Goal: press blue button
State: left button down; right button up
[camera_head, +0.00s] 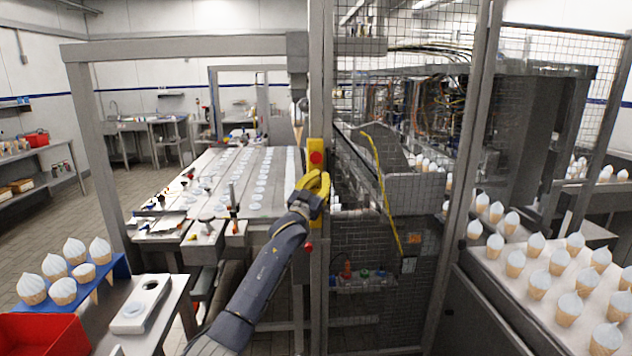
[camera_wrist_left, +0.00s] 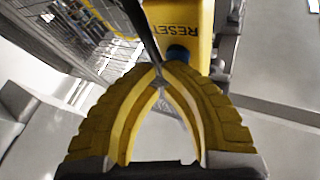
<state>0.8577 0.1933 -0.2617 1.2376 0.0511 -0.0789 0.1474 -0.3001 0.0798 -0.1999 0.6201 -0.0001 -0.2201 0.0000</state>
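The blue button (camera_wrist_left: 178,53) shows in the left wrist view on a yellow control box (camera_wrist_left: 192,20) marked RESET. It lies just beyond my left gripper's fingertips, which cover its lower part; I cannot tell whether they touch it. My left gripper (camera_wrist_left: 161,75) has yellow ribbed fingers that meet at the tips with nothing seen between them. In the head view, the left gripper (camera_head: 318,176) is just below the red button (camera_head: 316,157) on the yellow box (camera_head: 320,146); the blue button is hidden there. My right gripper is in neither view.
The box is mounted on a grey post beside a wire-mesh fence (camera_head: 400,200). A conveyor table (camera_head: 240,185) stands to its left. Ice cream cones stand on a blue holder (camera_head: 120,266) at front left and on a white table (camera_head: 500,262) at right. A red bin (camera_head: 45,335) is at lower left.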

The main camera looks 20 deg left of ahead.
pick_arm(q)
jog(key=shift+s, duration=0.2)
jog(key=shift+s+d, duration=0.3)
jog(key=shift+s, duration=0.35)
jog(key=shift+s+d, duration=0.3)
jog(key=shift+s, duration=0.5)
jog(key=shift+s+d, duration=0.25)
jog(key=shift+s, duration=0.5)
jog(key=shift+s+d, duration=0.3)
jog(key=shift+s, duration=0.5)
